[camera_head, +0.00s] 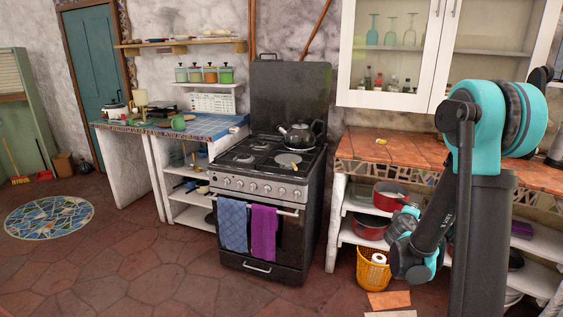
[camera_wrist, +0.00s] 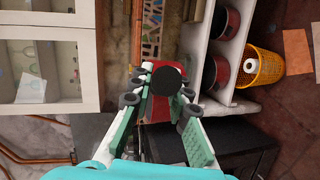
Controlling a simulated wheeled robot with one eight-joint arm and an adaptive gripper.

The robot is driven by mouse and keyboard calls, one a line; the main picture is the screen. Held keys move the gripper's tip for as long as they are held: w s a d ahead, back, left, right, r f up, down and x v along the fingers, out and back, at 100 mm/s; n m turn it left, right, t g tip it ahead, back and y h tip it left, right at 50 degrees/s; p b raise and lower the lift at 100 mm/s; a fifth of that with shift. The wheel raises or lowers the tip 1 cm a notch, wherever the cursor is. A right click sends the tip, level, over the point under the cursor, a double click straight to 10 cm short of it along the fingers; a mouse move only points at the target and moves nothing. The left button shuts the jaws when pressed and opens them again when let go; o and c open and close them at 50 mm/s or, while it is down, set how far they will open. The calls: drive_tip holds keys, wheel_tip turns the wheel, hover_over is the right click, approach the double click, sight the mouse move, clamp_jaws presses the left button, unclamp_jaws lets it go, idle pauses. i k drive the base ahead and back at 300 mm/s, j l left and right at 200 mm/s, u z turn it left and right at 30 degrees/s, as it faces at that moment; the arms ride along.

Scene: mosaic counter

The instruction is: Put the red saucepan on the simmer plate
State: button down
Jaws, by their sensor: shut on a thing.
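My gripper (camera_wrist: 158,108) is shut on the red saucepan (camera_wrist: 158,107), which shows between the fingers with a black round part in front of it. In the head view the red saucepan (camera_head: 386,188) appears in front of the shelves right of the stove, held clear below counter height. My gripper (camera_head: 404,212) is partly hidden there by my own arm. The simmer plate (camera_head: 289,159) seems to be the pale grey disc on the stove's front right burner, with nothing on it. The fingertips' exact contact with the pan is hard to make out.
A dark kettle (camera_head: 299,135) stands on the back right of the stove (camera_head: 262,185). Blue and purple towels hang on the oven door. Another red pot (camera_head: 370,229) sits on the lower shelf, above a yellow basket (camera_head: 373,271). The tiled counter (camera_head: 390,148) lies right of the stove.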

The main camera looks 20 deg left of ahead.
sight(291, 161)
drive_tip(key=j+u, duration=0.1)
drive_tip(key=u, duration=0.9)
